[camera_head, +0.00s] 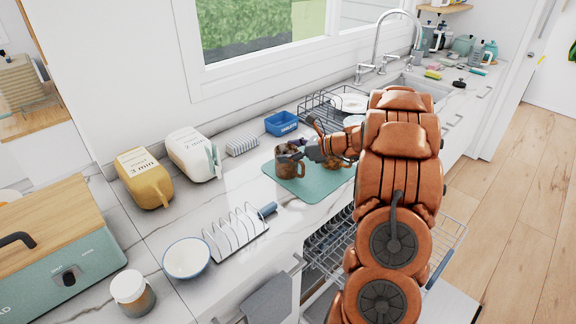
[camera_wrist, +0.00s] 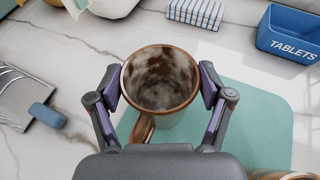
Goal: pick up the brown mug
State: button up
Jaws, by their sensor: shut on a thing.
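The brown mug (camera_head: 284,166) stands upright over the left part of a teal mat (camera_head: 316,186) on the counter. In the wrist view the mug (camera_wrist: 160,84) is seen from above, empty, with a mottled grey and brown inside and its handle toward my gripper's base. My gripper (camera_wrist: 162,86) has a finger on either side of the mug, shut on its walls. In the head view my gripper (camera_head: 294,156) reaches the mug from the right. Whether the mug's base touches the mat cannot be told.
A second brown item (camera_head: 336,163) stands on the mat, partly behind my arm. A blue TABLETS box (camera_head: 282,124) and a striped block (camera_head: 242,144) are behind. A dish rack (camera_head: 330,106) stands further back. A plate rack (camera_head: 236,232) and a bowl (camera_head: 186,258) are front left.

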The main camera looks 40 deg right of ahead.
jog(key=shift+c, duration=1.1)
